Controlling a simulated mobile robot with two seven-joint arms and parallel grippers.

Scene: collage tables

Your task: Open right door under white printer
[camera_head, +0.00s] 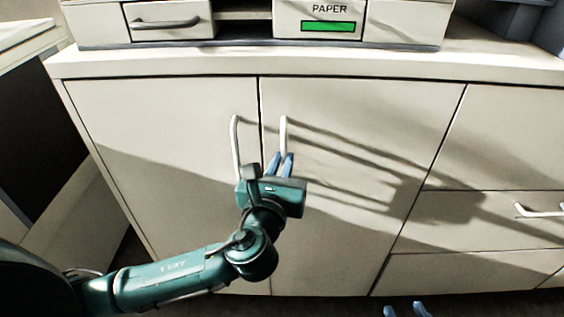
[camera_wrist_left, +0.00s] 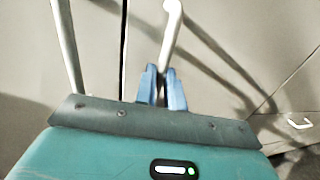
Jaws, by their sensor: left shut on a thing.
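The right door (camera_head: 350,125) of the cream cabinet is shut, flush with the left door (camera_head: 150,135). Its pale vertical handle (camera_head: 284,130) stands beside the dark seam between the doors. My left gripper (camera_head: 280,164) is shut on the lower part of that handle with its blue fingers. In the left wrist view, the right door's handle (camera_wrist_left: 171,35) runs down between the closed fingertips (camera_wrist_left: 161,85). The handle's lower end is hidden by the gripper. My right gripper (camera_head: 405,310) shows only its blue fingertips, spread apart and empty, at the bottom edge.
The white printer (camera_head: 240,30) stands on the cabinet top (camera_head: 490,68). The left door's handle (camera_head: 236,140) is close beside my left gripper. Drawers with a handle (camera_head: 535,211) are at the right. A shadow falls across the right door.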

